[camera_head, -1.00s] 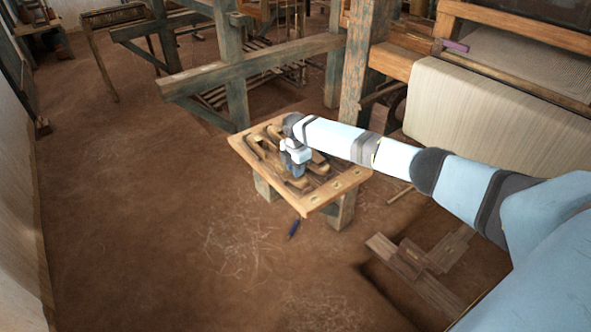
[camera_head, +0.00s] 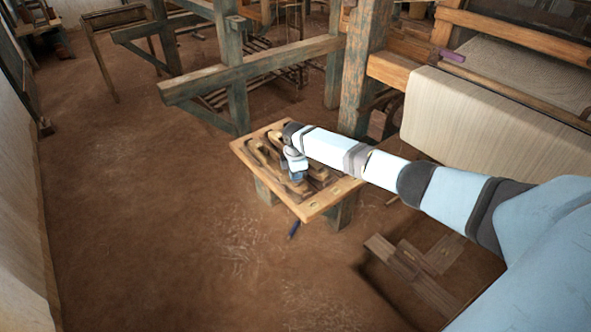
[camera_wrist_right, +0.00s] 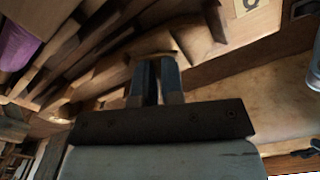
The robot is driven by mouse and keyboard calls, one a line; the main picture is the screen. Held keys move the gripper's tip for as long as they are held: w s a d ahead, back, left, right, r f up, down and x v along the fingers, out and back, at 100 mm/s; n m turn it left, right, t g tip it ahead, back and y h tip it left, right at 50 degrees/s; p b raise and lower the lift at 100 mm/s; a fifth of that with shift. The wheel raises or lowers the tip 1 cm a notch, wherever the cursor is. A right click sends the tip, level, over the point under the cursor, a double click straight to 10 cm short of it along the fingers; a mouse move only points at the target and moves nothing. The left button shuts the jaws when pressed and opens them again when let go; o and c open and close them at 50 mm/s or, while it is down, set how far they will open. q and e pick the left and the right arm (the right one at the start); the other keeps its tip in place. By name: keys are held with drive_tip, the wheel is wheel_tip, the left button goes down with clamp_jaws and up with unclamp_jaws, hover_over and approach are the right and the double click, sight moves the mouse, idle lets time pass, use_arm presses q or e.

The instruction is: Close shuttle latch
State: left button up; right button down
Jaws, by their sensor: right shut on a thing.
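Wooden shuttles (camera_head: 262,155) lie on a small wooden bench (camera_head: 318,206) in the head view. My right gripper (camera_head: 297,178) points down among them. In the right wrist view, its two blue-grey fingers (camera_wrist_right: 157,68) are close together, with their tips against a curved wooden shuttle (camera_wrist_right: 192,36). They are shut on a small part that seems to be the shuttle latch. The fingers hide most of it, so its angle cannot be told. My left gripper is in neither view.
The loom's heavy posts and beams (camera_head: 255,68) stand behind the bench, and cloth (camera_head: 490,120) hangs at the right. A sunken pit with wooden treadles (camera_head: 410,270) lies at front right. The earth floor at left is clear.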

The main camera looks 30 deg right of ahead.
drive_tip(key=c, duration=1.5)
unclamp_jaws()
wheel_tip(320, 180, up, 14)
drive_tip(key=p, duration=0.1)
drive_tip(key=shift+f, duration=0.1)
drive_tip(key=shift+c, duration=0.3)
